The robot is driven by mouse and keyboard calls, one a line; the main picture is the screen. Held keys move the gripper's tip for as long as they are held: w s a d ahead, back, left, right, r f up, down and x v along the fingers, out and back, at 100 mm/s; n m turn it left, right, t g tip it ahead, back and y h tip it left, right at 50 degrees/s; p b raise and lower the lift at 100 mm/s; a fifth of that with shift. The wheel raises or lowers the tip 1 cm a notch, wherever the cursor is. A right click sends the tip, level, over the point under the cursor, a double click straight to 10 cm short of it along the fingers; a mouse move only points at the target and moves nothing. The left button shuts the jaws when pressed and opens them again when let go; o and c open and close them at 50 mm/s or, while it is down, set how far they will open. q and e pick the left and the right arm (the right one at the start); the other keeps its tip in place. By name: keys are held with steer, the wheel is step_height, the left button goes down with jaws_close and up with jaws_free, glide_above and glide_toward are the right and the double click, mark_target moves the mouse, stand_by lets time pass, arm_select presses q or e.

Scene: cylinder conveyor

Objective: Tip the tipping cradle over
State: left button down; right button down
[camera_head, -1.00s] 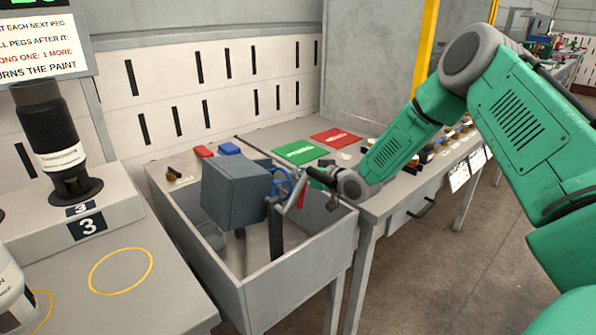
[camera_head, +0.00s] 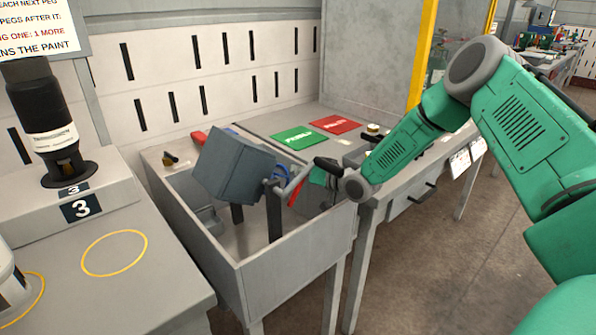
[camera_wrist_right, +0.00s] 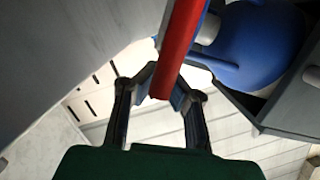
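The tipping cradle (camera_head: 236,165) is a dark grey box on upright posts above a grey open bin (camera_head: 298,262). It is tilted, with its right side lower. A crank arm with a red handle (camera_head: 296,193) is on its right side. My right gripper (camera_head: 306,182) is at this handle. In the right wrist view the red handle (camera_wrist_right: 181,45) lies between the fingers of my right gripper (camera_wrist_right: 162,88), which close on its end. A blue part (camera_wrist_right: 252,45) sits just behind the handle. My left gripper is out of view.
A green mat (camera_head: 294,138) and a red mat (camera_head: 334,124) lie on the bench behind the bin. A black cylinder (camera_head: 45,115) stands on a block marked 3 at left. A yellow ring (camera_head: 114,253) marks clear tabletop in front. The bin walls surround the cradle.

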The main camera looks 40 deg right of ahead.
steer(key=shift+s+a+f, duration=0.1)
steer(key=shift+s+f, duration=0.1)
steer(key=shift+f, duration=0.25)
step_height(320, 180, up, 11)
steer(key=shift+w+f, duration=0.2)
steer(key=shift+w, duration=0.05)
stand_by(0.4)
steer(key=shift+d, duration=0.25)
steer(key=shift+a, duration=0.15)
steer(key=shift+s, duration=0.1)
